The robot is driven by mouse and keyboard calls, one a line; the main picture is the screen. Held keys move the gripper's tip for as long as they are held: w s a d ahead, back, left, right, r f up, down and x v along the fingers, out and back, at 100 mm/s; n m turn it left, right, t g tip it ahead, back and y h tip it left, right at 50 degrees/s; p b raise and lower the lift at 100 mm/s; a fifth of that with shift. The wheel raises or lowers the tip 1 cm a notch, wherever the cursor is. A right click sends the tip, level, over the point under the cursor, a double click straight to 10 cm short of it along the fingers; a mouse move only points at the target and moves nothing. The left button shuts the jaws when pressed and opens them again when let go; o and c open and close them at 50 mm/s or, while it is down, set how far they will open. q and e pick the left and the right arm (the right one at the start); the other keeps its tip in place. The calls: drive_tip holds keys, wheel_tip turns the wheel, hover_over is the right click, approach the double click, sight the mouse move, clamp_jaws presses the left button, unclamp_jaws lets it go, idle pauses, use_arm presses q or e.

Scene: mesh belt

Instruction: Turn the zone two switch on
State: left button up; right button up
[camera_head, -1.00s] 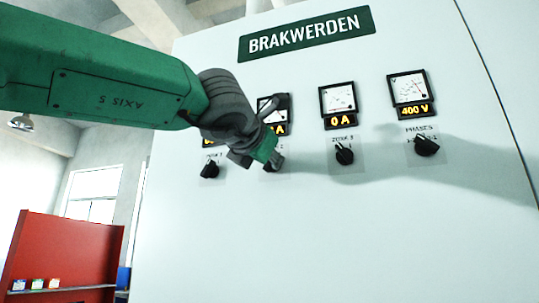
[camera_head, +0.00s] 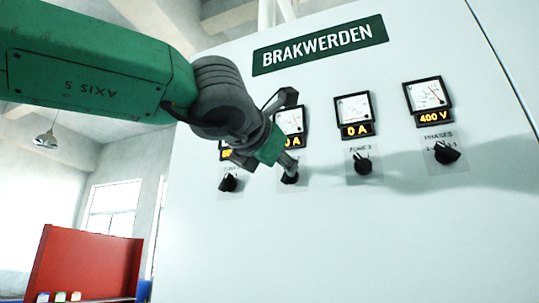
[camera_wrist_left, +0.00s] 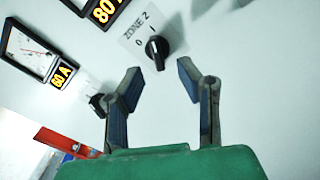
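The zone two switch (camera_head: 290,178) is a black rotary knob on the pale panel, partly hidden behind my left gripper in the head view. In the left wrist view the knob (camera_wrist_left: 157,52) sits under the label "ZONE 2" with "0" and "I" marks, and its white line seems to lean toward the "I". My left gripper (camera_head: 288,164) is open and empty. In the left wrist view its two fingers (camera_wrist_left: 160,80) stand apart, with the knob just beyond and between their tips, seemingly not touching. My right gripper is not in view.
The zone one knob (camera_head: 229,183) is to the left. The zone three knob (camera_head: 362,165), below a "0 A" meter, and the phases knob (camera_head: 447,153) are to the right. A red cabinet (camera_head: 85,262) stands at lower left.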

use_arm(q)
drive_tip(key=v, duration=0.6)
drive_tip(key=shift+a, duration=0.2)
drive_tip(key=shift+s+d, duration=0.1)
drive_tip(key=shift+s, duration=0.15)
drive_tip(key=shift+w+d+f, duration=0.1)
